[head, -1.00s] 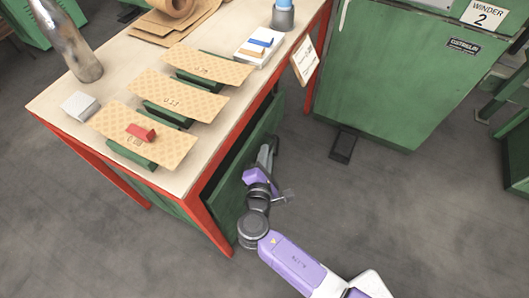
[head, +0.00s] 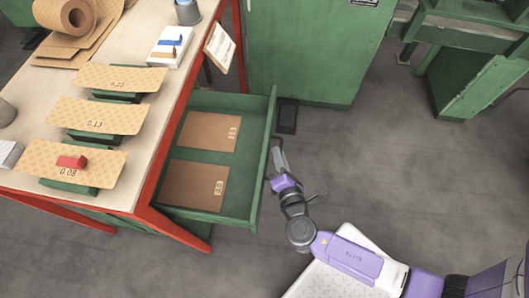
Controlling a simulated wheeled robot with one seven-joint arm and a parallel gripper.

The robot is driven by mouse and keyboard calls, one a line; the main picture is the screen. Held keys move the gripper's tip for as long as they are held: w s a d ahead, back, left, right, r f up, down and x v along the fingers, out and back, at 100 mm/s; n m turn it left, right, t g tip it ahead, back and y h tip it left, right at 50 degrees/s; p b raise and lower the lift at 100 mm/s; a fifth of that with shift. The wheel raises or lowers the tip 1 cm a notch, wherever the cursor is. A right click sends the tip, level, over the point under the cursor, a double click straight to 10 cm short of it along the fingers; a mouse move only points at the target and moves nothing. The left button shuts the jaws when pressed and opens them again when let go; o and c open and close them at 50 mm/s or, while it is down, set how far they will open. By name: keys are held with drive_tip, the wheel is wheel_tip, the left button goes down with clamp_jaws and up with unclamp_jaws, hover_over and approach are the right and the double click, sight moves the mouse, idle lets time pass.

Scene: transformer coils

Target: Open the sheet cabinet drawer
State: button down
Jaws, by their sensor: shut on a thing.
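The green sheet cabinet drawer (head: 248,108) stands pulled out from under the workbench, to the right of its red frame. Two brown sheets, a far one (head: 208,132) and a near one (head: 195,186), lie flat inside it, each with a small pale label. My gripper (head: 275,150) is at the outer face of the drawer front, about midway along it. It is shut on the drawer handle, which is mostly hidden by the gripper and the drawer's top edge.
The workbench top (head: 145,146) holds several patterned sheets on green stands, a red block (head: 71,161), a roll of brown paper (head: 78,15) and a white box (head: 166,50). A green winder cabinet (head: 310,50) stands behind. The grey floor (head: 400,170) at right is clear.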

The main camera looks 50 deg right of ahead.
drive_tip(key=shift+s+d+f, duration=0.1)
drive_tip(key=shift+s+d, duration=0.2)
drive_tip(key=shift+s, duration=0.2)
drive_tip(key=c, duration=1.8)
unclamp_jaws()
drive_tip(key=shift+o, duration=0.2)
drive_tip(key=v, duration=0.7)
drive_tip(key=shift+s+a, duration=0.2)
drive_tip(key=shift+s, duration=0.1)
drive_tip(key=shift+s+a, duration=0.1)
